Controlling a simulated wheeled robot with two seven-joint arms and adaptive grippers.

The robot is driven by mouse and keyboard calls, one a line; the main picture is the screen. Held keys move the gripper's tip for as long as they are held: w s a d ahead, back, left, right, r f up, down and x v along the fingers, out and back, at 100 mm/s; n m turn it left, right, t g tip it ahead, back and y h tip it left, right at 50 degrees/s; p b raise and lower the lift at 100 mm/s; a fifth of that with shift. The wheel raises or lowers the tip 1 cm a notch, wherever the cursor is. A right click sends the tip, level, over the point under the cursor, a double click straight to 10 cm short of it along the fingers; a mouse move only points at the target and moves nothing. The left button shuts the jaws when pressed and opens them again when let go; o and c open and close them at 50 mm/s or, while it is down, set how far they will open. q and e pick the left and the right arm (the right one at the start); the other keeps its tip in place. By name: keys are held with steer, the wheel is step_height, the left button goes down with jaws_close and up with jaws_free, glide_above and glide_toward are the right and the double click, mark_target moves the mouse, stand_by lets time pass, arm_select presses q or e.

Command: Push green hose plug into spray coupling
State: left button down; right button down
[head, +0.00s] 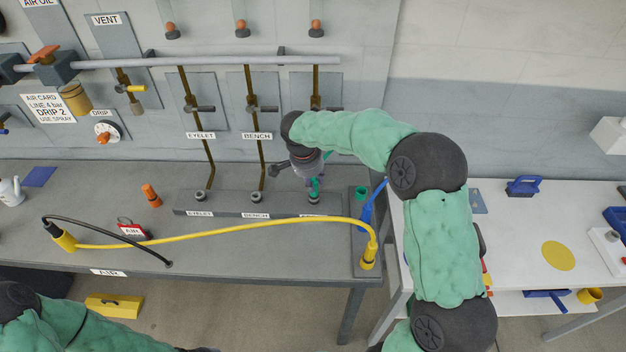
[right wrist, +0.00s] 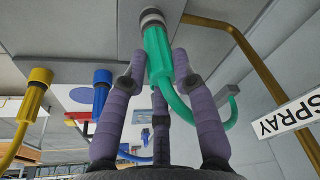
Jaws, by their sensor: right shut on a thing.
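The green hose plug (right wrist: 157,55) is held between the purple fingers of my right gripper (right wrist: 160,85), which is shut on it. Its green hose curls off to the right in the right wrist view. A grey end with a pale ring (right wrist: 152,16) shows beyond the plug's tip side. In the head view my right gripper (head: 312,177) is at the right-hand position of the grey coupling block (head: 229,212), over the spray coupling (head: 314,197). The plug is at or just above that coupling; I cannot tell how deep.
A blue plug (head: 366,217) and a yellow plug (head: 368,258) stand on the strip at the table's right end. The yellow hose (head: 220,232) arches across the front of the block. Brown pipes (head: 254,120) and the wall are close behind.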

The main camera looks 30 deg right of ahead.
steer(key=shift+f, duration=0.2)
steer(key=c, duration=0.9)
jaws_free()
steer(key=shift+r, duration=0.1)
steer(key=shift+w+d+p+v, duration=0.15)
steer(key=shift+p+v, duration=0.25)
steer(key=shift+v, duration=0.4)
steer(key=shift+d+p+v, duration=0.2)
steer(key=shift+p+v, duration=0.25)
steer(key=shift+v, duration=0.35)
steer(key=shift+w+d+p+v, duration=0.15)
steer(key=shift+p+v, duration=0.25)
steer(key=shift+v, duration=0.45)
steer(key=shift+s+r, duration=0.1)
